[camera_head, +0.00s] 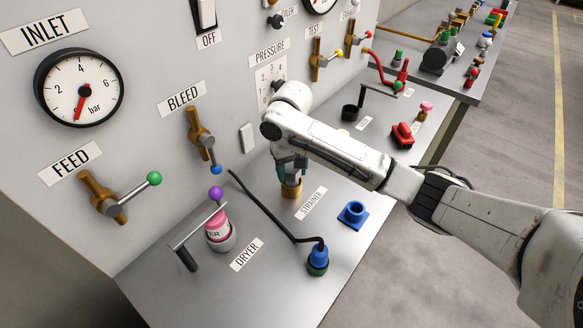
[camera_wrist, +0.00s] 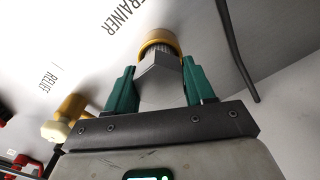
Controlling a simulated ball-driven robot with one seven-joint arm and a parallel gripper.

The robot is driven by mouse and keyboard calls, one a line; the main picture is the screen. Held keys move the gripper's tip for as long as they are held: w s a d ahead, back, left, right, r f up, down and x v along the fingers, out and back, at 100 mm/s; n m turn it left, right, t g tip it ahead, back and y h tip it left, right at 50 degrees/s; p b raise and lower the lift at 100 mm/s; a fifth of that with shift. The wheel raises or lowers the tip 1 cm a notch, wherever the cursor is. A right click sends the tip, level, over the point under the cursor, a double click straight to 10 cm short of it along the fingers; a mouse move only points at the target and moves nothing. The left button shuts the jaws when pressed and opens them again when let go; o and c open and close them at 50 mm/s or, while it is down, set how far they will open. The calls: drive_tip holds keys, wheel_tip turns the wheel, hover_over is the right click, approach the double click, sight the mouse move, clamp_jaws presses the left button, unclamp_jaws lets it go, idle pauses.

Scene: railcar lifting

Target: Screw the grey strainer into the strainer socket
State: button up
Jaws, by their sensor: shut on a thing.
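My gripper (camera_head: 289,168) points down over the grey shelf, just behind the "STRAINER" label (camera_head: 311,203). Its teal fingers also show in the wrist view (camera_wrist: 160,90), shut on the grey strainer (camera_wrist: 160,78). The strainer has a grey faceted body, with a finger on each side. Its far end meets the brass-coloured strainer socket (camera_wrist: 158,40), which also shows below the fingers in the head view (camera_head: 291,189). The strainer seems in line with the socket; how deep it sits cannot be told. In the head view my fingers and arm hide the strainer.
A black hose (camera_head: 268,212) runs close left of the socket to a blue-green fitting (camera_head: 318,260). A blue flanged fitting (camera_head: 353,213) stands to the right. The pink dryer (camera_head: 218,228) and a T-handled tool (camera_head: 190,238) stand at left. The panel rises behind.

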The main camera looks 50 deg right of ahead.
sight(291, 167)
drive_tip(key=shift+f, duration=0.7)
drive_tip(key=o, duration=1.3)
wheel_tip(291, 167, up, 11)
drive_tip(key=shift+f+p, duration=0.1)
drive_tip(key=shift+p, duration=0.2)
drive_tip(key=shift+c, duration=0.3)
